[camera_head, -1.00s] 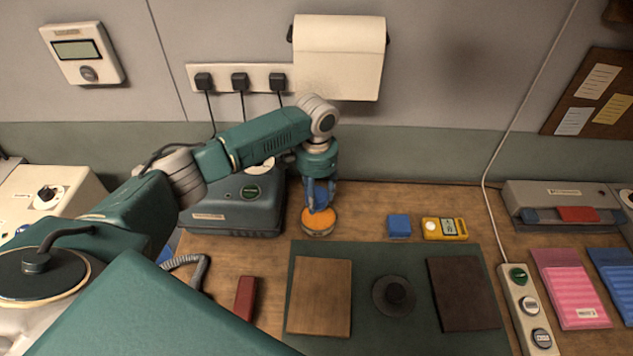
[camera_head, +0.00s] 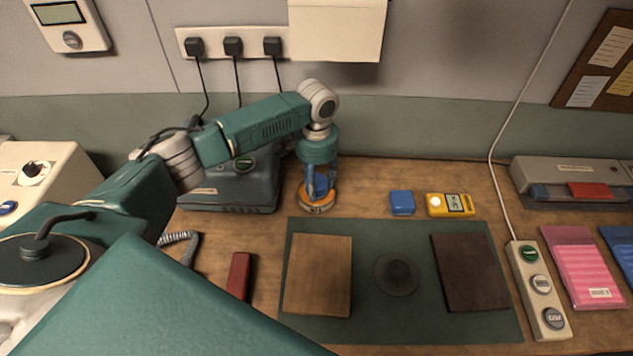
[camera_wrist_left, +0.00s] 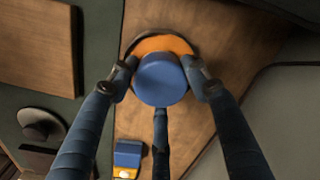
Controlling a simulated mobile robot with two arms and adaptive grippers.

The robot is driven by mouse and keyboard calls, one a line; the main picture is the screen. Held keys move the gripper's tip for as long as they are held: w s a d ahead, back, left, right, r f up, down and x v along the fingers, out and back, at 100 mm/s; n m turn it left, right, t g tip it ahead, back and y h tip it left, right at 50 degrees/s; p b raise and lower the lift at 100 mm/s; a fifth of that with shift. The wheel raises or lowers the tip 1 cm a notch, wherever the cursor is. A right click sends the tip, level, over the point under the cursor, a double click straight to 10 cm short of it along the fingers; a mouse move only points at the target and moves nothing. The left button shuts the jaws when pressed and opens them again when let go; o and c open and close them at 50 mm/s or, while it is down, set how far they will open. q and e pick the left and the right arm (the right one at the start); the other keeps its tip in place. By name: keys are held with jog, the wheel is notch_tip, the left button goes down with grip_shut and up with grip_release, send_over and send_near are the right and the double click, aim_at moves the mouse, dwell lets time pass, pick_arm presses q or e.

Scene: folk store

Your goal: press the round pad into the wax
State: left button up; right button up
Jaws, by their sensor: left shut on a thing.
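My left gripper (camera_head: 320,190) points straight down behind the left edge of the green mat. It is shut on the blue round pad (camera_wrist_left: 160,80), which sits between the fingers in the left wrist view. Directly under the pad is the round tin of orange wax (camera_head: 317,206). It stands on the wooden bench, and its orange surface also shows in the left wrist view (camera_wrist_left: 163,44). The pad hides part of the wax. I cannot tell whether the pad touches it. My right gripper is not in view.
The green mat (camera_head: 365,255) holds a brown board (camera_head: 317,275), a dark knobbed disc (camera_head: 397,273) and a darker board (camera_head: 468,272). A blue block (camera_head: 402,202) and yellow meter (camera_head: 450,205) stand behind it. A dark grey machine (camera_head: 232,192) is left of the tin.

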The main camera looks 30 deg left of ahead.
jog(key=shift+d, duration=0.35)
pick_arm(q)
jog(key=shift+f, duration=0.3)
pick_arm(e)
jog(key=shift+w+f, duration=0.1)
pick_arm(q)
jog(key=shift+f, duration=0.2)
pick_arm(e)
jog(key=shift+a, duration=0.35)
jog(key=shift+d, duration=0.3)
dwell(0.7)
pick_arm(q)
jog(key=shift+s+f, duration=0.1)
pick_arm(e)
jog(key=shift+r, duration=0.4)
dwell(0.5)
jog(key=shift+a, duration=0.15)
pick_arm(q)
jog(key=shift+p, duration=0.3)
